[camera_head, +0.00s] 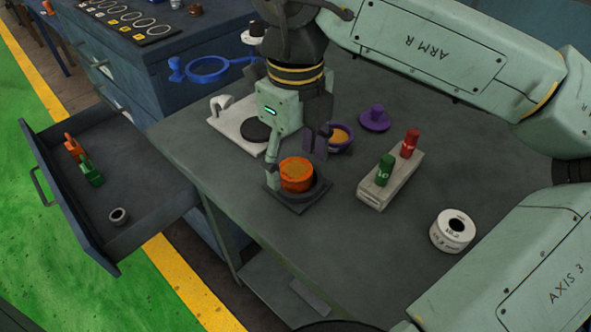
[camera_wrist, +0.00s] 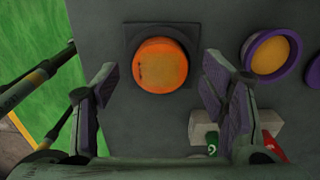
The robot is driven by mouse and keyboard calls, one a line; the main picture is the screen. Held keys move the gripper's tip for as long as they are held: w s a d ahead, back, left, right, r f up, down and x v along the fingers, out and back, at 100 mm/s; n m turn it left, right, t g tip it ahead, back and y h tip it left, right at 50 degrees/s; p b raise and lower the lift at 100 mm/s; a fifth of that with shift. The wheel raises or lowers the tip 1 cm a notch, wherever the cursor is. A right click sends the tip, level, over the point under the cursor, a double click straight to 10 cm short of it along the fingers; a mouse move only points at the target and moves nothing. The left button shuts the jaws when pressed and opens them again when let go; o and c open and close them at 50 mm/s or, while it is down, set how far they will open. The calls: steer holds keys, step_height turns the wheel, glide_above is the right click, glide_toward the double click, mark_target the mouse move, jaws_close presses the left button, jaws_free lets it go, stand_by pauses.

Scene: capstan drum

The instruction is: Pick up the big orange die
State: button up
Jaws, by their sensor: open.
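The big orange die (camera_head: 297,175) is a round, drum-like orange piece. It sits in a dark square holder (camera_head: 298,200) near the left front edge of the grey table. The die also shows in the wrist view (camera_wrist: 160,65), at the top centre. My gripper (camera_head: 297,160) is open, with one finger at the die's left side and the other behind its upper right. In the wrist view the two fingers (camera_wrist: 157,85) stand wide apart, one to each side of the die, with gaps on both sides. Contact with the die cannot be told.
A purple ring with an orange centre (camera_head: 339,137) and a purple knobbed lid (camera_head: 374,119) lie behind. A pale block (camera_head: 391,180) holds green and red pegs to the right. A white cylinder (camera_head: 453,231) stands farther right. An open drawer (camera_head: 108,195) juts out at left.

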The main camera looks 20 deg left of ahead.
steer(key=shift+f, duration=0.5)
jaws_close()
stand_by(0.5)
